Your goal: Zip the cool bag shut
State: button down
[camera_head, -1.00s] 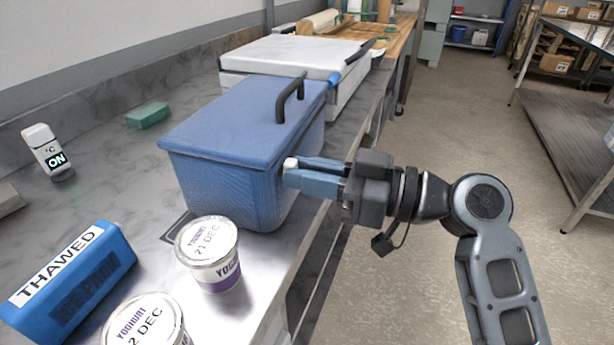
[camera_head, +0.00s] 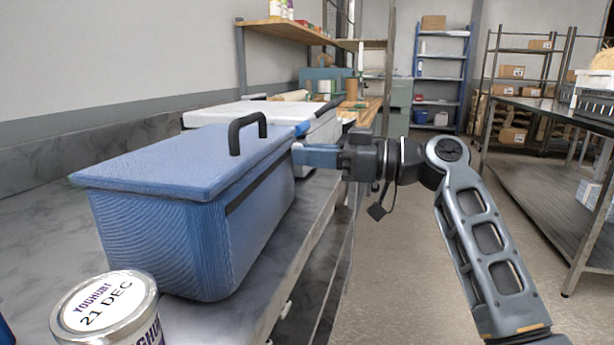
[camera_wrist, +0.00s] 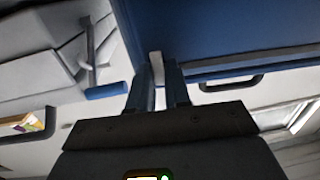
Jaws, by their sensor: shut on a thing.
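The blue cool bag (camera_head: 160,235) stands on the counter with its flat lid (camera_head: 190,150) lying over it and a black handle (camera_head: 236,135) on top. A dark strip (camera_head: 258,187) runs under the lid along the right side. My gripper (camera_head: 297,153) is at the far right corner of the bag, just under the lid edge. In the wrist view my gripper (camera_wrist: 157,85) is shut on a small white tab (camera_wrist: 156,64), which looks like the zip pull, beside the blue bag (camera_wrist: 220,30). The fingers hide part of the tab.
A white-topped box (camera_head: 255,110) stands close behind the bag. A yoghurt tub (camera_head: 105,310) is in front of it. The counter's right edge runs beside the bag, with open floor (camera_head: 400,270) to the right. A metal rack table (camera_head: 540,150) stands further right.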

jog(key=shift+w+d, duration=0.15)
jog(key=shift+w, duration=0.35)
jog(key=c, duration=1)
grip_release()
jog(key=shift+c, duration=0.2)
jog(key=v, duration=0.7)
jog(key=shift+d, duration=0.4)
jog(key=shift+s, duration=0.15)
